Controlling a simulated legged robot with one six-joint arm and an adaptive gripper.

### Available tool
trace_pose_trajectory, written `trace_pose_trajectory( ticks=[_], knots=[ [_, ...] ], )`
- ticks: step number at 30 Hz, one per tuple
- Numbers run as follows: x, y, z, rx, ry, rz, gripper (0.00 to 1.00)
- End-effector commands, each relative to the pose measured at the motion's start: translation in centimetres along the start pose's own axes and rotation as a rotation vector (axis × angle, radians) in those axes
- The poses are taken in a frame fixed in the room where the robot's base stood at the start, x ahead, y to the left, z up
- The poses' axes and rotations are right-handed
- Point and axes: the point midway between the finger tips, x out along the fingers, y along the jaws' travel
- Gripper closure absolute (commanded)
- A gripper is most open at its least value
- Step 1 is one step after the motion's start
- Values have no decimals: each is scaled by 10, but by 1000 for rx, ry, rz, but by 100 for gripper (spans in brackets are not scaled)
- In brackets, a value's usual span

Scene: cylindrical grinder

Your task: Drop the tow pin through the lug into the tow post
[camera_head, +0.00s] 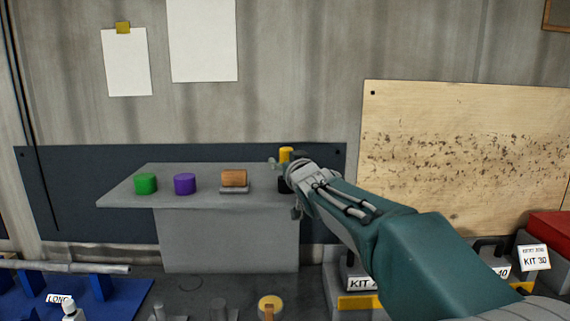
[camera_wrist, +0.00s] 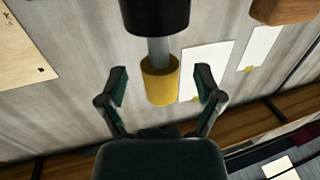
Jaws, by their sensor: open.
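A pin with a yellow cylindrical head (camera_wrist: 159,86) and a grey shaft (camera_wrist: 158,50) shows in the wrist view, which is upside down. Its shaft runs into a black cylinder (camera_wrist: 155,14). In the head view the yellow head (camera_head: 286,154) stands upright above the black cylinder (camera_head: 285,185) at the right end of a grey shelf. My gripper (camera_wrist: 161,75) is open, with one finger on each side of the yellow head and a visible gap at both sides. In the head view my wrist hides part of the pin. I cannot identify the lug or tow post with certainty.
On the grey shelf (camera_head: 225,199) stand a green cylinder (camera_head: 146,183), a purple cylinder (camera_head: 184,184) and an orange-brown block (camera_head: 234,178) on a grey base. A round yellow-rimmed thing (camera_head: 270,304) is below. Labelled kit boxes (camera_head: 361,284) stand at lower right. A wall is behind.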

Motion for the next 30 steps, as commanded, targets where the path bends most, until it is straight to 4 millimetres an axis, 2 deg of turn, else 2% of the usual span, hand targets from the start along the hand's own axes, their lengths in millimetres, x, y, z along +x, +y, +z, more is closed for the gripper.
trace_pose_trajectory(
  ticks=[3,10,11,12,14,15,16,30],
  knots=[
    [8,-2,0,-2,0,-1,16],
    [9,-3,0,-3,0,-1,16],
    [9,-3,0,-3,0,-1,29],
    [9,-3,0,-3,0,-1,47],
    [9,-3,0,-3,0,-1,74],
    [9,-3,0,-3,0,-1,92],
    [9,-3,0,-3,0,-1,100],
    [9,-3,-4,-2,2,-2,100]
  ],
)
